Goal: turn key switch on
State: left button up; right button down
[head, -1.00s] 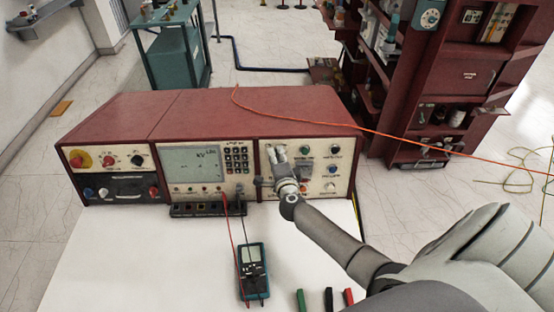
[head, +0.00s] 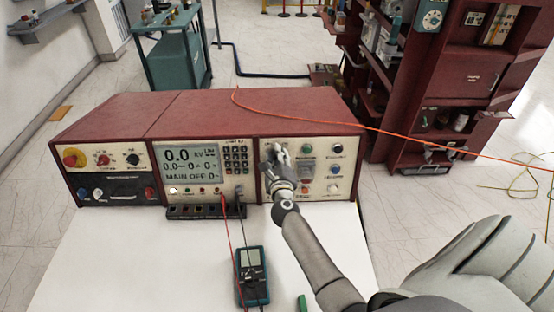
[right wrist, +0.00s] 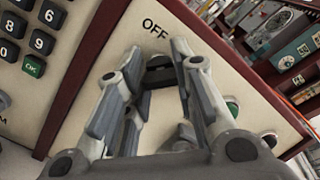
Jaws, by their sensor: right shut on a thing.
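The key switch (right wrist: 160,68) is a black knob on the cream right-hand panel (head: 318,160) of the red console. In the right wrist view it sits between the fingertips, with the word OFF printed beside it. My right gripper (head: 278,152) reaches the left part of this panel and is shut on the switch; its fingers also show in the right wrist view (right wrist: 156,75). In the head view the fingers hide the switch. The console display (head: 187,160) is lit and reads 0.0 kV and MAIN OFF. My left gripper is not in view.
A keypad (head: 236,159) is left of my gripper. Several round buttons, including a green one (head: 307,149), are to its right. A multimeter (head: 251,276) with red and black leads lies on the white table (head: 130,262). An orange cable (head: 300,115) crosses the console top.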

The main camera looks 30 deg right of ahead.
jog(key=shift+w+d+r+m, duration=0.1)
jog(key=shift+d+r+m, duration=0.05)
jog(key=shift+r+m, duration=0.3)
jog(key=shift+f, duration=0.1)
